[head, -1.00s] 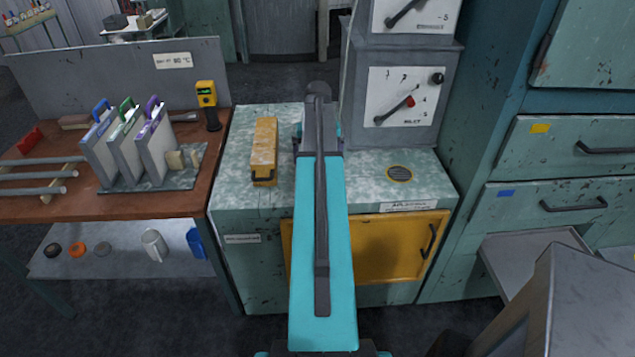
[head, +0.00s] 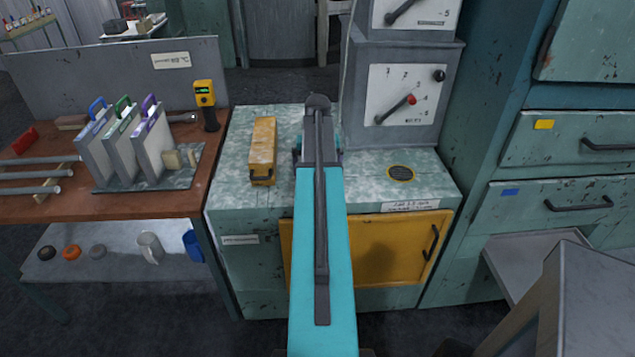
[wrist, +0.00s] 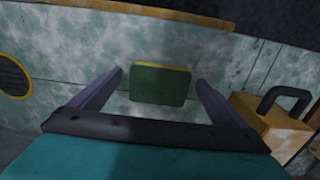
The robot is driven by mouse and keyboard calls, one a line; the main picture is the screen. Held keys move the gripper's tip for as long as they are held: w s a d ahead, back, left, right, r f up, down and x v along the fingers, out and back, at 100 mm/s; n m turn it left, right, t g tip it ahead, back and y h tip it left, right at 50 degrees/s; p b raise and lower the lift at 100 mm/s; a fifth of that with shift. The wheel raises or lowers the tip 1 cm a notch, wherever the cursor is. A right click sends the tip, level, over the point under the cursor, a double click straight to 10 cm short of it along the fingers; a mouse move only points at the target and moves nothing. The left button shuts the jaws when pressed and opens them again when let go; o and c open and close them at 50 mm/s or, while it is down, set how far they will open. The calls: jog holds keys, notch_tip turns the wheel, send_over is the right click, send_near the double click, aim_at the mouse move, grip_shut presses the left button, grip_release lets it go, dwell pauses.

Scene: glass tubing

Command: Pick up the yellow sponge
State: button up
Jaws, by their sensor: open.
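The sponge (wrist: 160,84) shows in the wrist view as a small block with a dark green face and a thin yellow edge. It sits on the mottled pale green worktop (wrist: 75,50). My gripper (wrist: 159,80) is open, with one purple-grey finger on each side of the sponge. Gaps show between the sponge and both fingers, and nothing is held. How high the fingers are above the worktop is hard to tell. In the head view my turquoise arm hides the sponge and most of the gripper.
A yellow box (head: 263,147) with a dark handle stands left of my arm; the wrist view shows it right of the fingers (wrist: 270,125). A round vent (head: 401,173) lies to the right. A grey control cabinet (head: 405,100) stands behind. A wooden bench (head: 130,205) is at left.

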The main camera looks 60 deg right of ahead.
dwell(0.3)
jog(key=c, duration=1.1)
jog(key=shift+r, duration=0.1)
jog(key=shift+r+b, duration=0.65)
jog(key=shift+r, duration=0.95)
jog(key=s+a+b, duration=0.1)
jog(key=s+a, duration=0.2)
jog(key=s, duration=0.4)
jog(key=s+a+r+b, duration=0.1)
jog(key=s+a+b, duration=0.1)
jog(key=s, duration=0.5)
jog(key=shift+s+a+r, duration=0.25)
jog(key=shift+a+r, duration=0.05)
jog(key=shift+a, duration=0.6)
